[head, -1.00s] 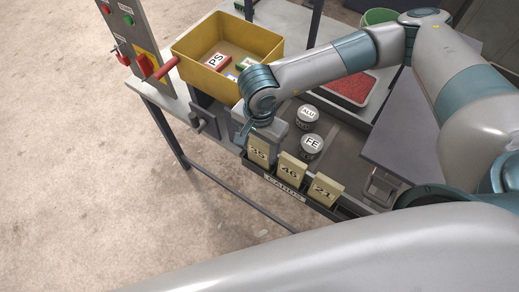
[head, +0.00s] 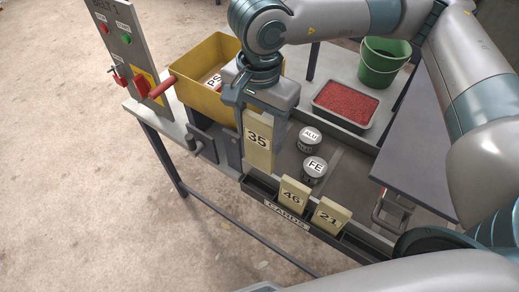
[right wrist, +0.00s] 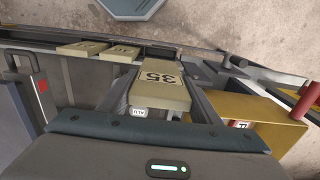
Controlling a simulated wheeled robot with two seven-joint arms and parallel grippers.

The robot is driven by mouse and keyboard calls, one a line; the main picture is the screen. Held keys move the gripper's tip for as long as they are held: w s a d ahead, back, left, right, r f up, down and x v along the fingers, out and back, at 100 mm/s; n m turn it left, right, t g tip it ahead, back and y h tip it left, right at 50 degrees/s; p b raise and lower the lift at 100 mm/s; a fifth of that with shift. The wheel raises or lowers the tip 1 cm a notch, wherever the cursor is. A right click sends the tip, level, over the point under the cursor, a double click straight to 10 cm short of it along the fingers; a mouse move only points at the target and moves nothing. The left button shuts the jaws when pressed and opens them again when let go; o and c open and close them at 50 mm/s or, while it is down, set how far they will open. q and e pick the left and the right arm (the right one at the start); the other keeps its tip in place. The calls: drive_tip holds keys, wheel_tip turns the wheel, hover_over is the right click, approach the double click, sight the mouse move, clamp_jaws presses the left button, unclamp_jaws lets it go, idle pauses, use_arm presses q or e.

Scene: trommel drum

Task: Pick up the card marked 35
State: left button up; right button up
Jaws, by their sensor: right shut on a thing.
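The card marked 35 (head: 258,140) is a pale yellow upright block, held in my right gripper (head: 257,112) above the left end of the card rack. My right gripper is shut on it. In the right wrist view the card marked 35 (right wrist: 162,87) sits between the two fingers. The cards marked 46 (head: 292,195) and 21 (head: 329,215) stand in the black rack labelled CARDS (head: 287,215). The left slot under the held card looks empty. My left gripper is not in view.
A yellow bin (head: 190,78) with labelled pieces stands left of my gripper. Tins marked ALU (head: 311,136) and FE (head: 315,166) stand behind the rack. A tray of red granules (head: 346,103) and a green bucket (head: 383,62) are further back. A switch panel (head: 118,42) stands at left.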

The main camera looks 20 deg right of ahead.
drive_tip(key=shift+r, duration=1.15)
